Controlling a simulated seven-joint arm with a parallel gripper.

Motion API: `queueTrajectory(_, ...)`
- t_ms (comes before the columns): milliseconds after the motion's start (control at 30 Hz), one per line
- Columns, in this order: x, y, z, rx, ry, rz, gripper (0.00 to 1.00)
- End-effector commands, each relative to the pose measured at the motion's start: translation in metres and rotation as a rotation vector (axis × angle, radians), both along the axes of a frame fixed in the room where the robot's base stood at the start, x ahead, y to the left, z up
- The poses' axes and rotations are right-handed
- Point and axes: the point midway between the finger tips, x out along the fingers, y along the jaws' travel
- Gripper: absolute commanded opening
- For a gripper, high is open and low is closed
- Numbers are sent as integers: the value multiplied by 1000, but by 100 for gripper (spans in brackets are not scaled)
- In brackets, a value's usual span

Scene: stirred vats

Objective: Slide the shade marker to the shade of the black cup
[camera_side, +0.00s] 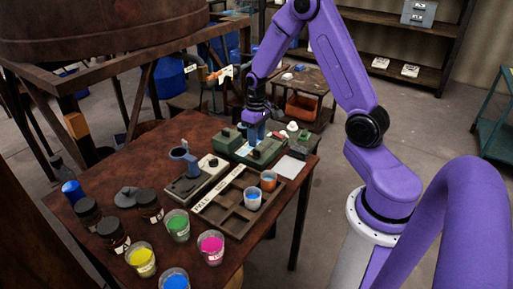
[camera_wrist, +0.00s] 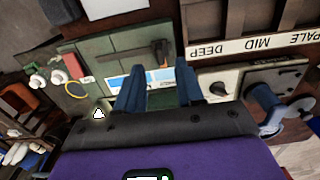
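My gripper (camera_side: 255,137) points down over a green box (camera_side: 236,148) at the back of the table. In the wrist view its two blue fingers (camera_wrist: 160,92) stand apart with nothing held between them. The box (camera_wrist: 100,50) carries a blue-and-white strip (camera_wrist: 128,82) partly behind the fingers, and a dark knob (camera_wrist: 160,52) beyond them, which may be the shade marker. A label strip (camera_side: 212,185) on the brown tray reads PALE, MID, DEEP (camera_wrist: 262,43). The tray holds an orange cup (camera_side: 268,184) and a clear cup (camera_side: 253,202) of blue liquid. I cannot make out a black cup.
A grey device (camera_side: 207,180) with a blue round-topped piece (camera_side: 190,163) stands left of the tray. Cups of yellow (camera_side: 141,265), green (camera_side: 178,228), magenta (camera_side: 211,250) and blue (camera_side: 174,281) and several dark-lidded jars (camera_side: 113,237) crowd the near left.

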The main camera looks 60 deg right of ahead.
Motion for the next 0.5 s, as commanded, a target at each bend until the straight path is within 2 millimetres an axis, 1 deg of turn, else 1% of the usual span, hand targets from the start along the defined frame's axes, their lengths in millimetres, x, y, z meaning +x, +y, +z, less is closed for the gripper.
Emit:
queueTrajectory(33, -1, 0, -9, 1, 5, -1, 37)
queueTrajectory(200, 0, 0, -31, 0, 3, 0, 37)
queueTrajectory(333, 0, 0, -42, 0, 1, 0, 37)
queueTrajectory(500, 0, 0, -48, 0, 0, 0, 37)
